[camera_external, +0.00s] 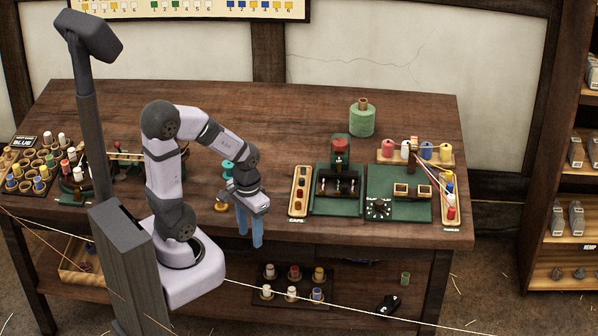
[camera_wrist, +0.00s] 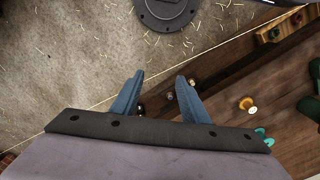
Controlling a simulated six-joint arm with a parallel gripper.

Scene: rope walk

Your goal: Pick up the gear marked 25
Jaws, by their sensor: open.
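I cannot read the mark 25 on anything in either view. A small brass-coloured round piece (camera_external: 221,207) lies near the table's front edge, left of my gripper; it also shows right of the fingers in the wrist view (camera_wrist: 246,104). A teal round piece (camera_external: 229,168) is farther back, partly behind my arm; teal also shows in the wrist view (camera_wrist: 262,135). A dark, toothed-looking round part (camera_external: 378,208) sits on the green board. My gripper (camera_external: 250,236) is open and empty, its blue fingers pointing down by the front edge. The fingers (camera_wrist: 156,88) are apart in the wrist view.
The green board (camera_external: 410,206) and a dark green fixture (camera_external: 338,178) stand right of my gripper, beside a tray of caps (camera_external: 299,190). Strings run to a rack (camera_external: 450,200). The back middle of the table is clear.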

